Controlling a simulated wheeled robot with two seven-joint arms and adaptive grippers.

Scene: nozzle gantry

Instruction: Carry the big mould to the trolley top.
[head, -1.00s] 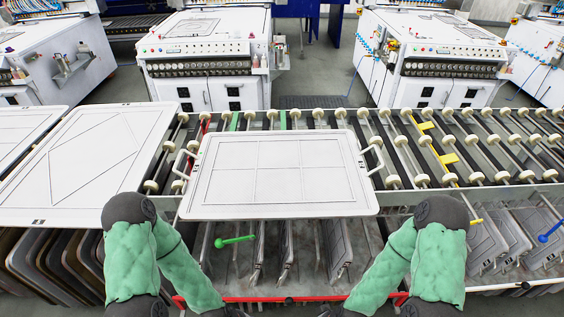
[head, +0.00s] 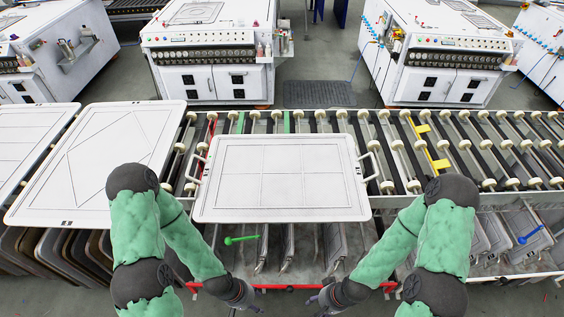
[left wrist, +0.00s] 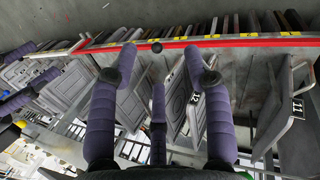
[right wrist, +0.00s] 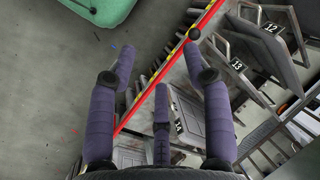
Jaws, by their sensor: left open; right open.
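The big mould (head: 282,178) is a white framed panel with a grid of lines and a loop handle on each short side. It lies flat, its far part over the roller conveyor and its near edge over the rack below. My left gripper (head: 240,293) is open and empty, low in front of the mould; its spread fingers show in the left wrist view (left wrist: 166,66). My right gripper (head: 328,298) is also open and empty, low in front; its fingers show in the right wrist view (right wrist: 157,66). Neither touches the mould. I cannot tell which thing is the trolley.
The roller conveyor (head: 490,160) runs across. Other white panels (head: 100,160) lie flat at the left. A rack with a red front rail (left wrist: 230,42) holds several numbered grey moulds (right wrist: 265,40) below. White machines (head: 208,50) stand behind, with grey floor between.

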